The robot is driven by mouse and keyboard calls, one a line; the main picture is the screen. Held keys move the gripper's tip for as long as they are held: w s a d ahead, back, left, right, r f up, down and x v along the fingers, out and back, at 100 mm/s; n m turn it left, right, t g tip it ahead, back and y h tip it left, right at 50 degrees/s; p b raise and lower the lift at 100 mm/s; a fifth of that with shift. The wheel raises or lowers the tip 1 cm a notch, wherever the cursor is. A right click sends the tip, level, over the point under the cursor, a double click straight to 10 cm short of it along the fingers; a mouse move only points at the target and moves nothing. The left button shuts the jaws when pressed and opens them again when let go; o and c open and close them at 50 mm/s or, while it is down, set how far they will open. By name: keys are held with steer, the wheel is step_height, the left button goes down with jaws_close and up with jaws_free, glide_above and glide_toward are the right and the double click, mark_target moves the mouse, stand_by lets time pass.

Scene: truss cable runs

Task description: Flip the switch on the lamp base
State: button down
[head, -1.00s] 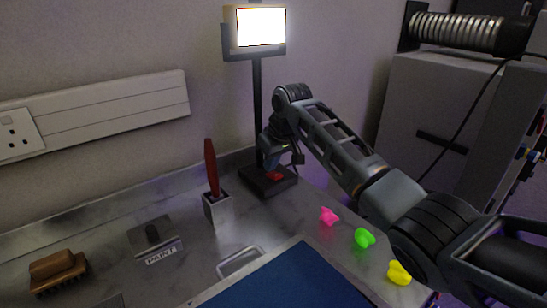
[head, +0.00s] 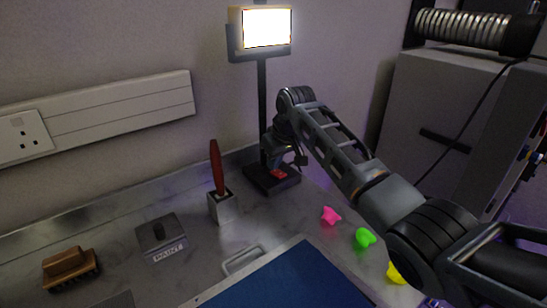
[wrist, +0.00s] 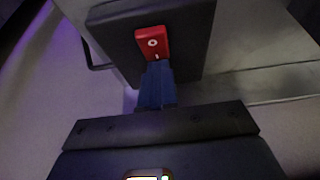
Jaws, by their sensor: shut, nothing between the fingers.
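The lamp (head: 262,28) stands at the back of the worktop on a dark post, and its panel glows bright white. Its dark square base (head: 262,184) carries a red rocker switch (head: 279,174). In the wrist view the red switch (wrist: 152,43) shows a white ring mark and a short white line on the dark base (wrist: 190,38). My gripper (head: 273,165) is shut and empty, just over the switch. In the wrist view its blue fingertips (wrist: 157,66) cover the switch's near end, by the line mark. Whether they touch it I cannot tell.
A red-handled tool stands in a grey holder (head: 222,208) left of the base. Pink (head: 331,215), green (head: 365,238) and yellow (head: 396,273) pieces lie to the right. A blue panel (head: 290,280), a block labelled PAINT (head: 160,238) and a brown brush (head: 70,266) are nearer.

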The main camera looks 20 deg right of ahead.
mark_target(277, 172)
steer(key=shift+s+d+f+p, duration=0.2)
steer(key=shift+s+f+p, duration=0.1)
steer(key=shift+s+f, duration=0.4)
steer(key=shift+w+r+p, duration=0.1)
steer(key=shift+r+p, duration=0.35)
steer(key=shift+r, duration=0.1)
steer(key=r+p, duration=0.1)
steer(key=w+r+p, duration=0.1)
steer(key=r, duration=0.1)
steer(key=r+p, duration=0.1)
steer(key=shift+w+a+r, duration=0.15)
steer(key=shift+a+r, duration=0.1)
steer(key=shift+r, duration=0.15)
step_height(277, 172, up, 9)
steer(key=s+g+b, duration=0.2)
steer(key=b, duration=0.4)
steer(key=shift+h, duration=0.3)
steer(key=x, duration=0.4)
steer(key=p+x, duration=0.1)
steer(key=x, duration=0.3)
steer(key=p+x, duration=0.1)
steer(key=x, duration=0.3)
steer(key=shift+s+d+f, duration=0.15)
steer(key=shift+s+d, duration=0.2)
steer(key=shift+s, duration=0.05)
steer(key=shift+f, duration=0.55)
